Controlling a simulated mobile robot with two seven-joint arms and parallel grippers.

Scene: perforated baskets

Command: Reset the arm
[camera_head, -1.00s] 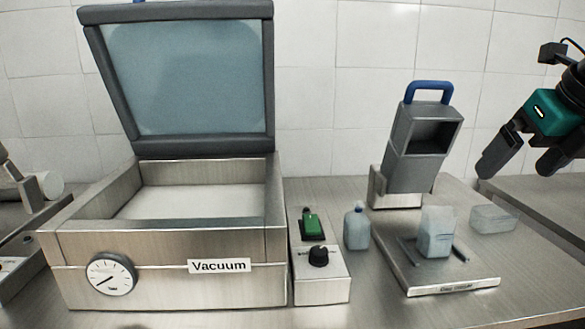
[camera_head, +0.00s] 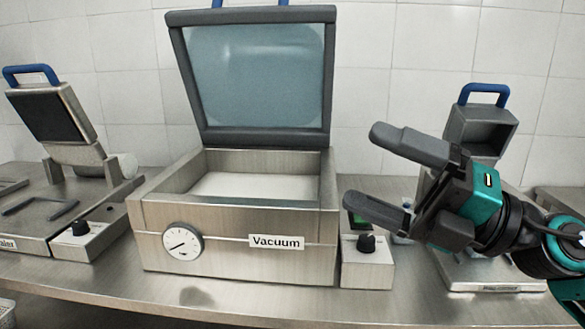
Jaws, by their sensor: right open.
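My right gripper (camera_head: 378,172) comes in from the right with its two dark fingers spread apart and nothing between them. Its fingertips point left, in front of the right side of the vacuum machine (camera_head: 232,245). The teal gripper body and the arm hide much of the sealer (camera_head: 483,128) on the right and what stood on its plate. My left gripper is not in view.
The vacuum machine's lid (camera_head: 255,80) stands open with a clear window. A control box with a black knob (camera_head: 367,262) sits to its right. Another sealer (camera_head: 58,115) with a blue handle stands at the left. The bench's front edge (camera_head: 250,297) is clear.

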